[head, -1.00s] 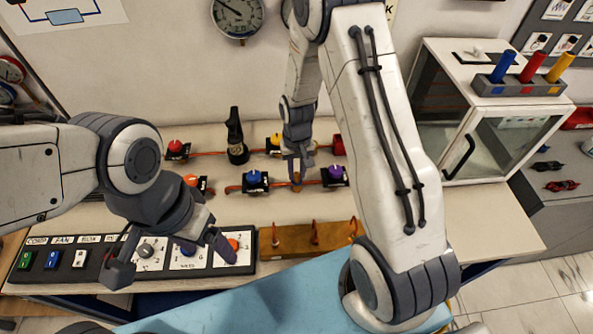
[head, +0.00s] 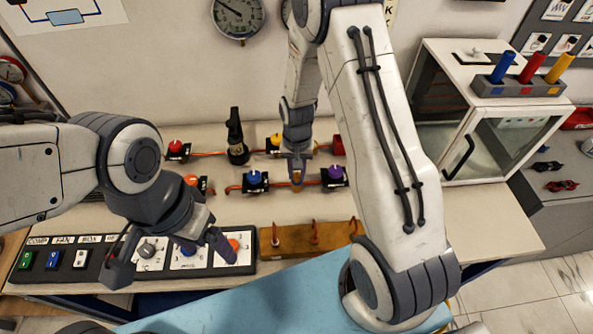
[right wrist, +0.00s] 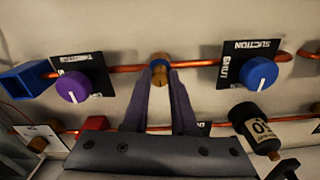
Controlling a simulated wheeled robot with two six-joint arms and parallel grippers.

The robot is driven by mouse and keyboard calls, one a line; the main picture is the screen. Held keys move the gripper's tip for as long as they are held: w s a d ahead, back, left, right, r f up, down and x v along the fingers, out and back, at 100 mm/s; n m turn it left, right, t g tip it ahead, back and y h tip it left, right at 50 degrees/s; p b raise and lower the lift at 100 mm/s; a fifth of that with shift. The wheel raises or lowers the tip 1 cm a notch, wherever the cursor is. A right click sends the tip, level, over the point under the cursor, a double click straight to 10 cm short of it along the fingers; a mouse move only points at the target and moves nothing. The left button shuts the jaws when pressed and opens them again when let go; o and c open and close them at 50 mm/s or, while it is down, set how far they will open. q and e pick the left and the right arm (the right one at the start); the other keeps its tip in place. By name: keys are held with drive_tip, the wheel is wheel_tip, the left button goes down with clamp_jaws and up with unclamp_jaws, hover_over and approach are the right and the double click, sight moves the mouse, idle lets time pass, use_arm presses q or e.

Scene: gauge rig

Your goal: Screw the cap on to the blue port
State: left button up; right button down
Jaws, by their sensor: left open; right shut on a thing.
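My right gripper (head: 297,178) points down at the middle of the front copper pipe, between the blue knob (head: 256,181) and the purple knob (head: 335,174). In the right wrist view its fingers (right wrist: 159,78) are shut on a small brass cap (right wrist: 158,77). A blue ring, the blue port (right wrist: 158,63), shows right at the cap, on the pipe. The cap appears to be on or against the port; how far it is seated I cannot tell. My left gripper (head: 178,262) is open and empty above the switch panel.
A switch panel (head: 130,255) and a wooden block (head: 290,241) with several copper hooks lie in front of the pipes. A black bottle (head: 237,138) stands behind. A glass-doored cabinet (head: 490,140) is at the right. More knobs line the pipes close to my right gripper.

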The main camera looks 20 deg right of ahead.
drive_tip(key=shift+m, duration=0.9)
drive_tip(key=m, duration=0.4)
drive_tip(key=shift+m, duration=0.6)
drive_tip(key=shift+d, duration=0.1)
drive_tip(key=m, duration=0.3)
drive_tip(key=shift+p, duration=0.4)
drive_tip(key=shift+s+m, duration=0.1)
drive_tip(key=shift+m, duration=1)
